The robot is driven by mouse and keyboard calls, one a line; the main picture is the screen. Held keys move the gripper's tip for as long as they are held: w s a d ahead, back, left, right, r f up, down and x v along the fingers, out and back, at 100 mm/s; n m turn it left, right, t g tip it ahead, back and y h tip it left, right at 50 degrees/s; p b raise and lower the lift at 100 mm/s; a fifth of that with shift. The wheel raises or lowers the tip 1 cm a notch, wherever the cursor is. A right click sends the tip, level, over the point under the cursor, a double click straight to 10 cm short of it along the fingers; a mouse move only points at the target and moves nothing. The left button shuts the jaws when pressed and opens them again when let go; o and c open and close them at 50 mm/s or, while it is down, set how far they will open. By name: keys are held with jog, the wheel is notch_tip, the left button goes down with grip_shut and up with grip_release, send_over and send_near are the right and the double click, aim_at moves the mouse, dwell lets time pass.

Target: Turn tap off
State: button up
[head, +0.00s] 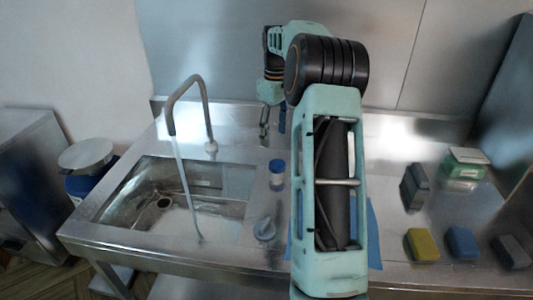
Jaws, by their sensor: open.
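The grey tap (206,105) rises behind the sink and arches toward the left. A pale stream of water (185,180) runs from its spout down over the sink (125,232). A small pale fitting (211,147) sits at the foot of the tap; I cannot tell whether it is the handle. My gripper (272,125) is to the right of the tap and its foot, apart from both. It points down above the back of the counter, open and empty. My own forearm hides part of the counter.
A blue-topped container (277,170) and a small grey-blue item (264,229) stand right of the basin. Yellow (422,244) and blue (462,242) sponge-like blocks, a dark block (414,186) and a green-based scale-like item (464,165) are at right. A wall closes the back.

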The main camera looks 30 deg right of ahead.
aim_at(278, 164)
jog(key=f, duration=0.4)
jog(key=d+f, duration=0.1)
jog(key=f, duration=0.6)
jog(key=shift+s+d+f, duration=0.1)
jog(key=shift+d+f, duration=0.2)
jog(key=shift+c, duration=0.6)
jog(key=c, duration=1)
